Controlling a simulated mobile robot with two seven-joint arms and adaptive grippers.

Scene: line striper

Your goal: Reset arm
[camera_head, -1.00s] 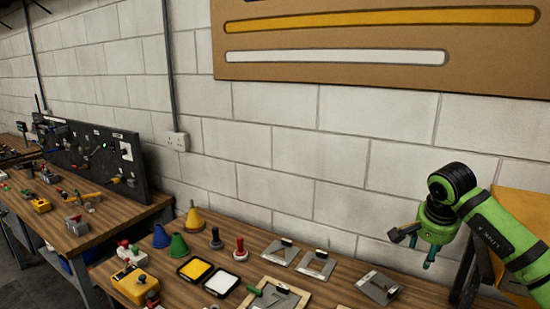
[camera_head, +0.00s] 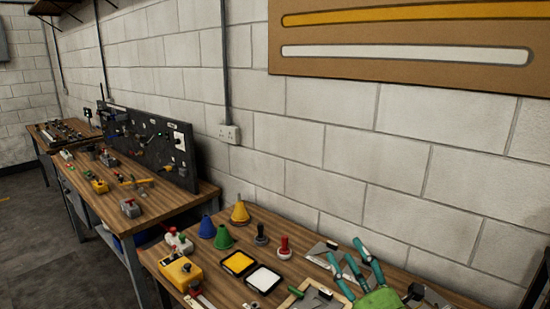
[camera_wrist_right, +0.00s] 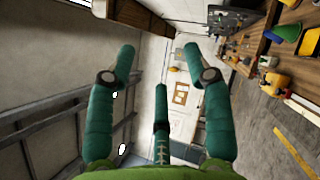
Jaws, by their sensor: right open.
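My right gripper (camera_head: 347,263) shows at the bottom right of the head view, with teal fingers on a green palm. It is open and its fingers point up and left. It overlaps the right part of the near workbench in the picture; I cannot tell its height above it. In the right wrist view, the three teal fingers (camera_wrist_right: 160,76) are spread apart with nothing between them. My left gripper is in neither view.
The near workbench holds a yellow cone (camera_head: 240,211), a blue cone (camera_head: 207,228), a green cone (camera_head: 223,238), a yellow pad (camera_head: 238,262), a white pad (camera_head: 263,279) and a yellow box (camera_head: 180,273). A black panel (camera_head: 150,142) stands on the farther bench. Open floor (camera_head: 60,250) lies left.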

